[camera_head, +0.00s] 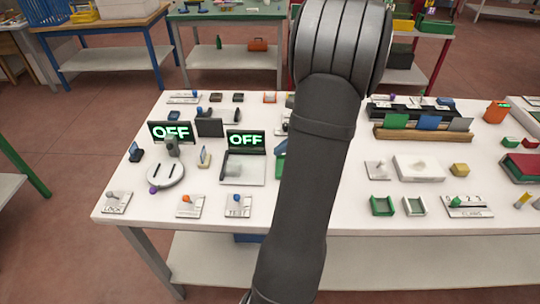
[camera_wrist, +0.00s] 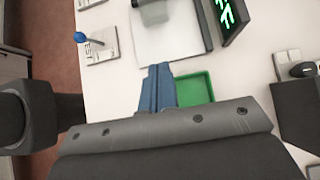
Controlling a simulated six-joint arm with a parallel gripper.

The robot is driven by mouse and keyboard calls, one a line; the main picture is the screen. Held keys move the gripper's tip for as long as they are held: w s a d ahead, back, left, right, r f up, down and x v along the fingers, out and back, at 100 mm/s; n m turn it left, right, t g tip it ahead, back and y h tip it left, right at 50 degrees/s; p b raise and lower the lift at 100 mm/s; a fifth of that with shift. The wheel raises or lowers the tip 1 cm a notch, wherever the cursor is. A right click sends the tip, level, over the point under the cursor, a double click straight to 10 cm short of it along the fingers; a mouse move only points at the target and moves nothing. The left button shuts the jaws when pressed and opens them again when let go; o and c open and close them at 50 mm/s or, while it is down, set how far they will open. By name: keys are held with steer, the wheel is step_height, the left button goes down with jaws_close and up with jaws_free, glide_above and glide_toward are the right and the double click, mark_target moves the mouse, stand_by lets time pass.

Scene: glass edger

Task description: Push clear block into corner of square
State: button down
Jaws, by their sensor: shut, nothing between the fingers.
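A pale square plate (camera_head: 240,177) lies on the table in front of a black display (camera_head: 246,141) reading OFF. The plate also shows in the wrist view (camera_wrist: 168,45). What looks like the clear block (camera_wrist: 154,11), greyish and see-through, is on the plate, partly cut off by the top edge of the wrist view. In the head view it is faint and hard to make out. My gripper (camera_wrist: 158,86) has its blue fingers shut together and empty.
A round slotted device (camera_head: 165,174) and another OFF display (camera_head: 172,131) are to the left. A white box (camera_head: 418,167) stands to the right.

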steer(key=shift+d+r, duration=0.3)
steer(key=c, duration=1.3)
jaws_free()
steer(key=shift+c, duration=0.2)
steer(key=o, duration=0.3)
steer(key=shift+a, duration=0.15)
steer(key=o, duration=0.4)
steer(key=a+g+h, duration=0.1)
steer(key=a, duration=0.1)
steer(key=a+h, duration=0.1)
steer(key=a+g, duration=0.1)
steer(key=a, duration=0.1)
steer(key=shift+s+a+r+n+g+h, duration=0.1)
steer(key=shift+s+a+n+g+h, duration=0.2)
steer(key=shift+a+n+h, duration=0.1)
steer(key=a+r+t+h, duration=0.1)
steer(key=a+r+h, duration=0.3)
steer(key=a, duration=0.4)
steer(key=a+r+t+h, duration=0.1)
steer(key=a+r+h, duration=0.3)
steer(key=a, duration=0.5)
steer(key=h, duration=0.2)
steer(key=shift+w+m+t+h, duration=0.25)
steer(key=shift+m+t+h, duration=0.05)
steer(key=shift+m+h, duration=0.1)
